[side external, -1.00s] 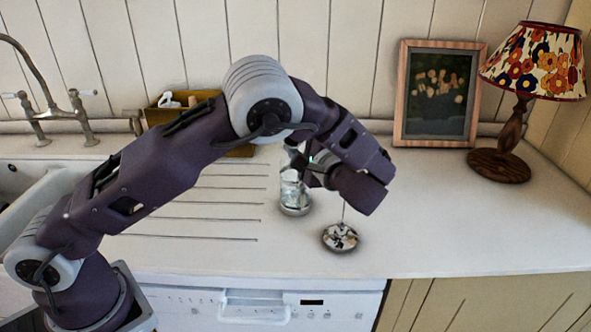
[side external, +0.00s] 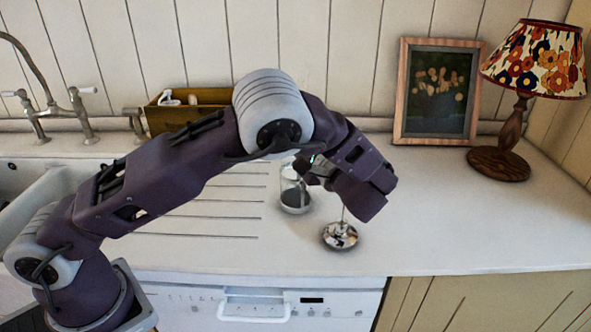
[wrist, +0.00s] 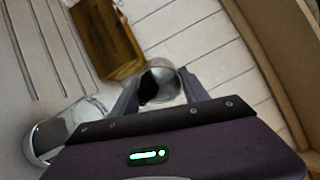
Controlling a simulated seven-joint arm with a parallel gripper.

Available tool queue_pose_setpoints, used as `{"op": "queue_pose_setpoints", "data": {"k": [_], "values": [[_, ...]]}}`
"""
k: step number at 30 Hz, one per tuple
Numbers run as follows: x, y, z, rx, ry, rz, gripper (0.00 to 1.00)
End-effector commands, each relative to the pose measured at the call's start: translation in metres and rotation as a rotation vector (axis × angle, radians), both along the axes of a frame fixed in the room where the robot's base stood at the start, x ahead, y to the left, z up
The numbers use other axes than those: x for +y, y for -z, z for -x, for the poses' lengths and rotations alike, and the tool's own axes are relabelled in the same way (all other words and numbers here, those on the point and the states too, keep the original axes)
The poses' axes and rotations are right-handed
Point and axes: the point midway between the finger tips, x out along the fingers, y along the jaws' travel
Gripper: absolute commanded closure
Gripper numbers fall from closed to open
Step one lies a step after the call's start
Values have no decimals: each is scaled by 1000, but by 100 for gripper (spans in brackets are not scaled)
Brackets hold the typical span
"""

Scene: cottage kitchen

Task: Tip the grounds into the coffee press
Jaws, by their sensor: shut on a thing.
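The coffee press (side external: 295,183) is a clear glass cylinder standing upright on the counter, with a dark layer of grounds (side external: 295,200) at its bottom. It also shows at the lower left of the wrist view (wrist: 88,108). My gripper (wrist: 160,84) is shut on a small, shiny rounded cup (wrist: 172,88) with a dark patch at its mouth; whether grounds are left inside, I cannot tell. In the side view my gripper (side external: 306,166) is beside the press's upper right, and the cup is mostly hidden. The metal plunger lid (side external: 340,236) lies on the counter in front, its rod upward.
A wooden box (side external: 190,108) with small items stands against the back wall. A framed picture (side external: 437,92) and a lamp (side external: 500,165) stand at the right. The sink and tap (side external: 80,110) are at the left. The counter's right front is clear.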

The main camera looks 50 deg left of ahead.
Motion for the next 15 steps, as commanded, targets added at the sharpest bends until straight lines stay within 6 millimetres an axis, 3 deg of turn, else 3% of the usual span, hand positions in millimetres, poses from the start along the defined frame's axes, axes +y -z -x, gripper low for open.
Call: {"op": "queue_pose_setpoints", "data": {"k": [15], "values": [[-1, -8, 1, -6, -1, -39, 86]]}}
